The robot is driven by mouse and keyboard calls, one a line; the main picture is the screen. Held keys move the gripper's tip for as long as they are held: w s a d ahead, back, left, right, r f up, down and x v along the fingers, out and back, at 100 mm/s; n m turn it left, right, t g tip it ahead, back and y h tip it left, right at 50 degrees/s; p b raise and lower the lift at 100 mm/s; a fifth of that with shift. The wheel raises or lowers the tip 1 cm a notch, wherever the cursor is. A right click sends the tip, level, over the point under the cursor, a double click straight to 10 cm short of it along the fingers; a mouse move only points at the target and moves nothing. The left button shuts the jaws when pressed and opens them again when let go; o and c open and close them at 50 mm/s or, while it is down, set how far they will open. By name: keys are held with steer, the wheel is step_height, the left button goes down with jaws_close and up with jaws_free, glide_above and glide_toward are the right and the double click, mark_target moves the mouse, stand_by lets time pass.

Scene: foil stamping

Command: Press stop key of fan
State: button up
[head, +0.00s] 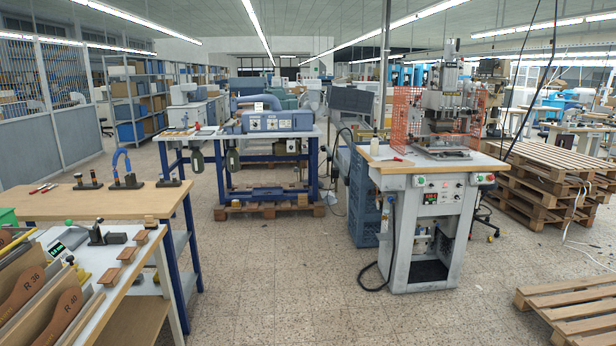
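I cannot make out for sure which thing is the fan. A blue machine (300,121) with a thick blue hose stands on a blue-framed bench in the middle distance. Its front has a pale control panel (262,124) with small dark knobs or keys, too small to tell apart. No stop key can be read there. My gripper and arm are not in view.
A stamping press (440,110) on a grey cabinet (424,240) stands to the right, with red and green buttons. A wooden workbench (95,203) and tool table fill the left. Pallets (575,308) lie at right. The floor between (275,265) is clear.

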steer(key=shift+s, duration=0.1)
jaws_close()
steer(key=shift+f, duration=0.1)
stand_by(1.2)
